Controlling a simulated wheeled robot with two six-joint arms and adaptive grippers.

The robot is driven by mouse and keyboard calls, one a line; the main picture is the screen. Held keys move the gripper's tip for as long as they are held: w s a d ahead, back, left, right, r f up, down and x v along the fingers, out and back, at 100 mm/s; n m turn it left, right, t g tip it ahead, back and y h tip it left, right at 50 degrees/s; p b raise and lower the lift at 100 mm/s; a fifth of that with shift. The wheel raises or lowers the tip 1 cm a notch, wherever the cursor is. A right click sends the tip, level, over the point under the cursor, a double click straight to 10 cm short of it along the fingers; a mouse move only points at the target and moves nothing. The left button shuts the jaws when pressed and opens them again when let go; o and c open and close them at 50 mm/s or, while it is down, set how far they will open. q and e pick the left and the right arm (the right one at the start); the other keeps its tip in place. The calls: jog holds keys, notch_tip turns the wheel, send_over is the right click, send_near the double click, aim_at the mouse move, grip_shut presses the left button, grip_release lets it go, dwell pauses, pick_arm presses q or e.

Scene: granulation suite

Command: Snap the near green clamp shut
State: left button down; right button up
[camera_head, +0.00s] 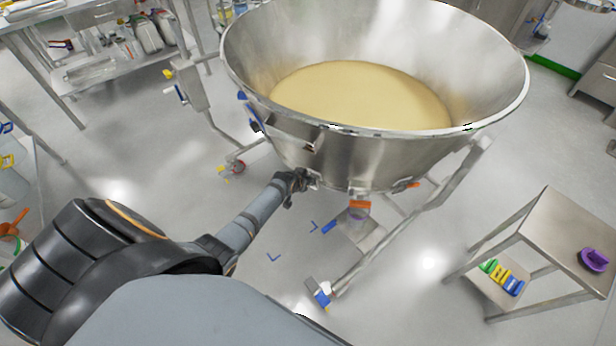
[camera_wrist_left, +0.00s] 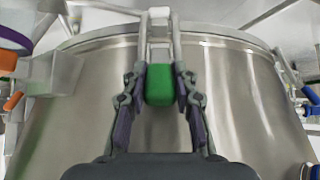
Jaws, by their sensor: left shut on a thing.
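The near green clamp (camera_wrist_left: 159,85) shows in the left wrist view as a green handle on a metal bracket at the side of the steel bowl. My left gripper (camera_wrist_left: 159,100) has its two dark fingers on either side of the green handle and is shut on it. In the head view my left gripper (camera_head: 292,183) reaches the near lower side of the large steel bowl (camera_head: 360,155); the green handle is hidden there. My right gripper is in neither view.
Pale yellow powder (camera_head: 360,95) fills the bowl's bottom. An orange handle (camera_head: 360,205) sits under the bowl, right of my gripper. A steel side table (camera_head: 570,235) stands at right with a purple item (camera_head: 593,260).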

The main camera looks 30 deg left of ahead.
pick_arm(q)
jog(key=shift+w+r+g+p, duration=0.4)
jog(key=shift+w+r+g, duration=0.1)
jog(key=shift+g, duration=0.3)
jog(key=shift+f, duration=0.1)
jog(key=c, duration=1.3)
grip_release()
jog(key=shift+o, duration=1.3)
jog(key=shift+f, duration=0.1)
jog(key=shift+s, duration=0.15)
